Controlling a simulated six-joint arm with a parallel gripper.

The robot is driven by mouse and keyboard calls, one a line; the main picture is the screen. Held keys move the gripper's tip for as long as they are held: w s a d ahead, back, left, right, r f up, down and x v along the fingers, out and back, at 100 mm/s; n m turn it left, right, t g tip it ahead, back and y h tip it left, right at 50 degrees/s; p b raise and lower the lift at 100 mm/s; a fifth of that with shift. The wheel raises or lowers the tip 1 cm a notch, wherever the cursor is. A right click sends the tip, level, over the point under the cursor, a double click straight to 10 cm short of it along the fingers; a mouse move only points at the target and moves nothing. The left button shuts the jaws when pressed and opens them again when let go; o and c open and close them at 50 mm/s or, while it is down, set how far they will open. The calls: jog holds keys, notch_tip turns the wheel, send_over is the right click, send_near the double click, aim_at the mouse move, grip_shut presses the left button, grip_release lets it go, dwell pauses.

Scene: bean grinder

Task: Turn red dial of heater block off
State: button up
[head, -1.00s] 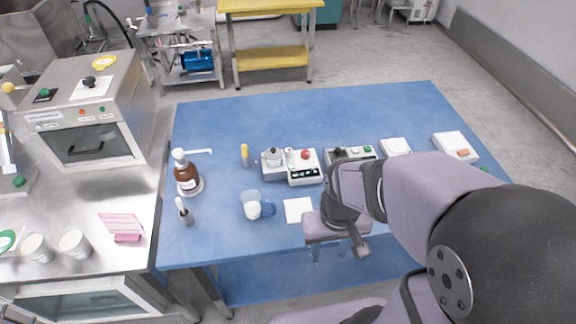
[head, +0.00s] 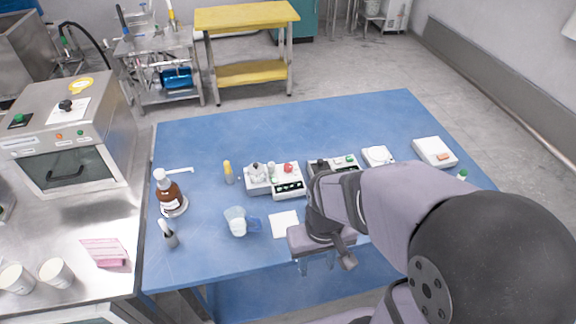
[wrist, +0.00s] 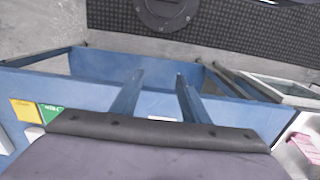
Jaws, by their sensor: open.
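The heater block (head: 288,184) is a white device with a dark front panel, near the middle of the blue table in the head view. Its red dial (head: 288,168) is a small red knob on top; its turn position is too small to read. My gripper (head: 316,264) is over the front of the table, nearer the camera and to the right of the block, apart from it. In the wrist view its two fingers (wrist: 157,98) are spread, with nothing between them. I cannot make out the heater block in the wrist view.
A silvery device (head: 257,176) touches the block's left side. Another panelled device (head: 345,163) stands to its right, partly behind my arm. A white square (head: 284,224), a beaker (head: 237,222) and a brown bottle (head: 169,190) are nearby. The table's back (head: 300,120) is clear.

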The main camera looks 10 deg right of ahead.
jog(key=w+d+r+m+t+p, duration=0.1)
jog(key=w+r+t+p, duration=0.2)
jog(key=w, duration=1.2)
jog(key=m+t+p, duration=0.1)
jog(key=t+p, duration=0.1)
jog(key=p, duration=0.2)
send_near(288, 166)
jog(key=shift+w+a+f+h, duration=0.2)
jog(key=shift+w+a+h, duration=0.1)
jog(key=shift+w+h, duration=0.1)
jog(key=shift+f+g, duration=0.1)
jog(key=shift+g, duration=0.2)
jog(key=shift+p+x, duration=1.15)
jog(key=shift+x, duration=2.35)
jog(key=c, duration=1.1)
